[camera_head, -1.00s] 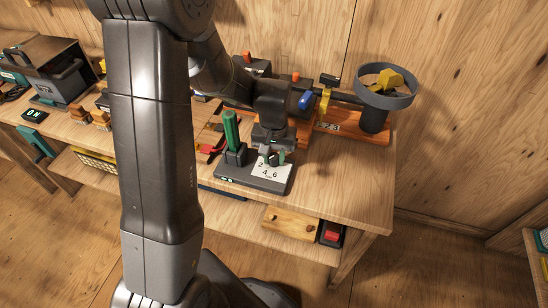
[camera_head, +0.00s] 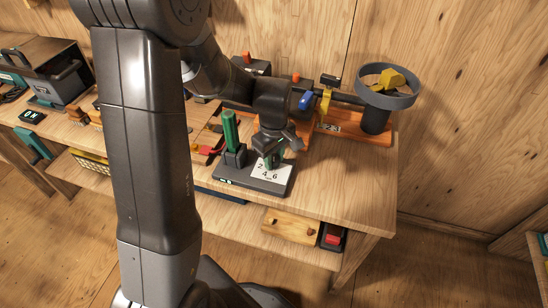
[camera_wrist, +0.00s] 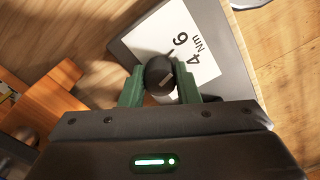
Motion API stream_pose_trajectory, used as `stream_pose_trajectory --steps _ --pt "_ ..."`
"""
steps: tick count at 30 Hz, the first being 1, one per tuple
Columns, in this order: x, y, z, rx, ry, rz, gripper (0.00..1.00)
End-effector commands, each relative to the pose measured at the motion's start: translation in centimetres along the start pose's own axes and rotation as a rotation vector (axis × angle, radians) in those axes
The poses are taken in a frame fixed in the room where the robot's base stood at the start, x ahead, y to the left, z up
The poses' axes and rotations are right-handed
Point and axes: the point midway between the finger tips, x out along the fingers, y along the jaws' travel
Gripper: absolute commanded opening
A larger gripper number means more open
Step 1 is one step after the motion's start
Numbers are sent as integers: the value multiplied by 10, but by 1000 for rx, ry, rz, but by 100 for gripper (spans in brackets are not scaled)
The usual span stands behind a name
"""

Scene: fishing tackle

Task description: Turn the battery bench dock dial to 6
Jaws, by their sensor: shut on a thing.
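The battery bench dock (camera_head: 232,181) is a dark grey base on the bench, with an upright green battery (camera_head: 229,128) on its left. Its white scale plate (camera_head: 271,174) shows 2, 4 and 6; the wrist view shows the plate (camera_wrist: 207,66) with 4, 6 and "Nm". The black round dial (camera_wrist: 159,73) has a pale mark on its top; which number it points to is hard to tell. My gripper (camera_head: 270,160) is over the dial, its green fingers (camera_wrist: 160,88) shut on it from both sides. In the head view my gripper mostly hides the dial.
An orange stand with a grey ring (camera_head: 386,97) is behind right, with a blue-handled part (camera_head: 307,99) near my wrist. Red-handled pliers (camera_head: 207,150) lie left of the dock. A lower shelf holds a wooden block (camera_head: 291,225). The bench is clear to the right.

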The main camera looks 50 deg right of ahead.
Motion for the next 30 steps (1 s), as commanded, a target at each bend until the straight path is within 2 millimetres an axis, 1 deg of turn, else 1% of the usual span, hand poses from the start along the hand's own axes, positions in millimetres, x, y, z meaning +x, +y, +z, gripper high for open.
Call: stream_pose_trajectory --steps 3,9,26,27,29,30 --pt "-1 1 -1 -61 2 3 6" --pt "-1 1 -1 -126 2 3 6" --pt "-1 1 -1 -154 1 4 6" --pt "-1 1 -1 -154 1 4 35" --pt "-1 1 -1 -153 1 3 46" --pt "-1 1 -1 -153 1 3 51"
